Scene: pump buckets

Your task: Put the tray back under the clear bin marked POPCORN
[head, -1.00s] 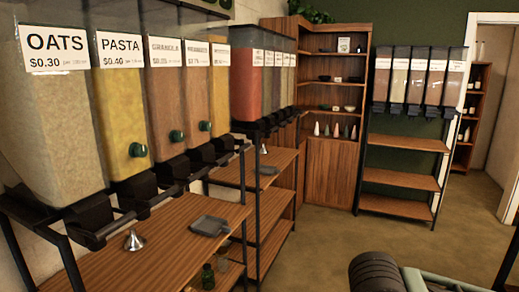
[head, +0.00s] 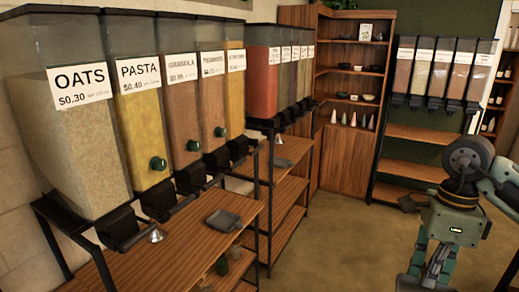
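A small grey tray (head: 224,221) lies on the wooden shelf below the row of clear bins, left of the middle. A second grey tray (head: 283,163) lies on the farther rack. The yellow-filled clear bin (head: 235,85) is fifth in the near row; its label is too blurred to read, so I cannot tell which bin is marked POPCORN. My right gripper (head: 430,272) points down at the lower right, far from both trays; its fingertips reach the frame's bottom edge and their opening is unclear. My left gripper is out of view.
Near bins marked OATS (head: 80,88) and PASTA (head: 138,72) have black spouts over the shelf. A metal funnel (head: 156,235) stands on it, with jars (head: 222,266) below. A back rack (head: 408,171) stands behind my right arm. The floor (head: 330,245) in the middle is clear.

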